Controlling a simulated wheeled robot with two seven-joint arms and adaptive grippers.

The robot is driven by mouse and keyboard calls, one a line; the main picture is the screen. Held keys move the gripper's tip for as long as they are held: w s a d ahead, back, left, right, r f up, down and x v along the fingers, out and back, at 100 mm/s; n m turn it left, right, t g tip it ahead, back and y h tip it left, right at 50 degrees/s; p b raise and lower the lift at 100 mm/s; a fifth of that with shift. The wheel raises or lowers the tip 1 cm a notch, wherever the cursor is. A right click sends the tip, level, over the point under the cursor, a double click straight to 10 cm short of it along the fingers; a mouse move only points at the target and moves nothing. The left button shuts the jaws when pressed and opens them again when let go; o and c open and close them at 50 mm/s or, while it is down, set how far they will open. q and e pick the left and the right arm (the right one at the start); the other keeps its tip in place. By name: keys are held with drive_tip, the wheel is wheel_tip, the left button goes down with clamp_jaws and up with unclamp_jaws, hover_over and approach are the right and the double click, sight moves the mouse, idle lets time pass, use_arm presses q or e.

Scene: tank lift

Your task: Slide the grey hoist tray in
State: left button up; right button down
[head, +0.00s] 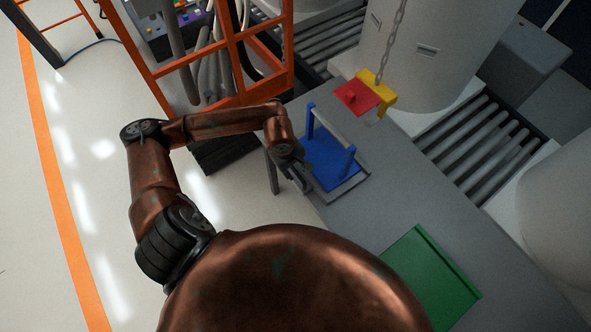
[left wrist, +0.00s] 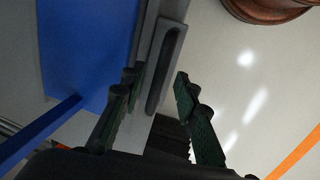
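The grey hoist tray (head: 352,188) lies on the grey worktop, with a blue plate (head: 326,165) in it. Two blue posts with a grey bar across their tops rise from the plate. In the left wrist view the tray's grey edge (left wrist: 149,45) carries a dark bar-shaped handle (left wrist: 166,62). My left gripper (head: 303,180) is at the tray's near-left edge. It is open; in the left wrist view its fingers (left wrist: 156,80) stand either side of the handle's line. I cannot tell whether they touch it. My right gripper is not in view.
A green tray (head: 428,278) lies at the front right. An orange frame (head: 240,60) stands left of the worktop. Large white tanks and rollers are at the back.

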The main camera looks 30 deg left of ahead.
use_arm(q)
clamp_jaws()
idle(0.4)
idle(0.4)
